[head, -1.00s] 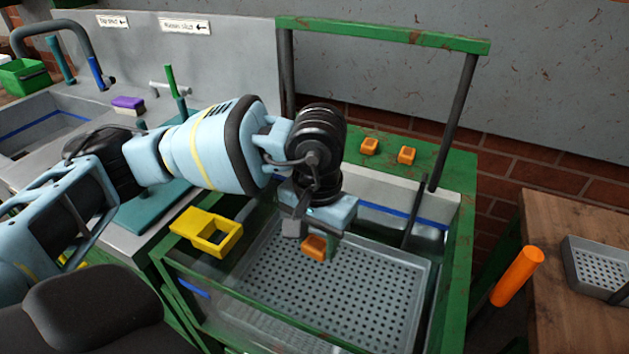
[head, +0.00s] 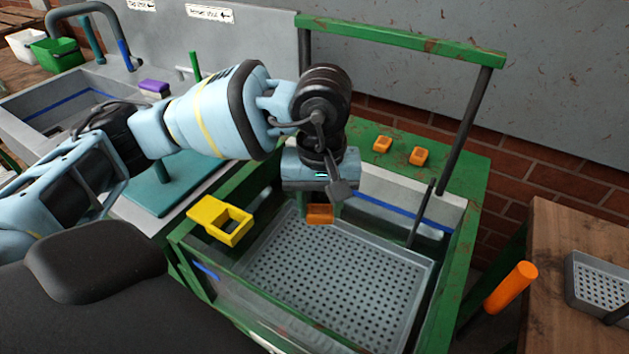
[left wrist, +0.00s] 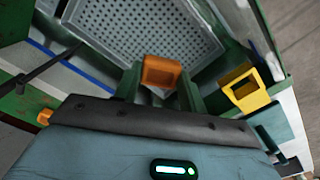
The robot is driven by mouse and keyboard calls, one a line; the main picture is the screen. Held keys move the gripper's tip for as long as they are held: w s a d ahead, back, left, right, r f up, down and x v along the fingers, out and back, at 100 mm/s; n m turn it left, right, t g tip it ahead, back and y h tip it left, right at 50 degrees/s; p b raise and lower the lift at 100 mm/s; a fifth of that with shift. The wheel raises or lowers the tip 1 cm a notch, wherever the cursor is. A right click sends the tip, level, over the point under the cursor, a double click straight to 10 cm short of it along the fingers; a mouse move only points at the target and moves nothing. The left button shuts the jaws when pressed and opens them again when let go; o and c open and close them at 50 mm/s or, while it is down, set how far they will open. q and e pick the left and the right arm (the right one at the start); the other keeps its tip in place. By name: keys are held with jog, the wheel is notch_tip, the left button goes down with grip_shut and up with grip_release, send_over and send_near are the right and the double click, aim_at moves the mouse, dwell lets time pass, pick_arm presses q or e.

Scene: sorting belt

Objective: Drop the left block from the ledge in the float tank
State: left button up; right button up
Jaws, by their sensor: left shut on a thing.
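My left gripper (head: 322,207) is shut on an orange block (head: 319,214) and holds it above the float tank. In the left wrist view the orange block (left wrist: 161,72) sits between the two fingers (left wrist: 160,88), with the perforated grey tray behind it. The float tank has a green frame (head: 462,262) and a perforated grey tray (head: 340,290) inside. Two more orange blocks, a left one (head: 382,144) and a right one (head: 419,156), rest on the green ledge (head: 455,165) at the tank's back. My right gripper is not in view.
A yellow open box (head: 207,213) hangs on the tank's left rim; it also shows in the left wrist view (left wrist: 247,98). A green bar (head: 400,38) on posts spans above the ledge. An orange cylinder (head: 511,287) juts out by the wooden table (head: 560,230) at right.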

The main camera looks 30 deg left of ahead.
pick_arm(q)
notch_tip(320, 180, up, 3)
jog(key=n, duration=0.1)
jog(key=n+p, duration=0.1)
jog(key=shift+s+a+f+n, duration=0.1)
jog(key=shift+s+f+n, duration=0.05)
jog(key=shift+n, duration=0.25)
jog(key=shift+f, duration=0.2)
jog(key=shift+f+b, duration=0.5)
jog(key=shift+f, duration=0.45)
notch_tip(320, 180, down, 8)
jog(key=b, duration=0.4)
jog(key=shift+r, duration=0.1)
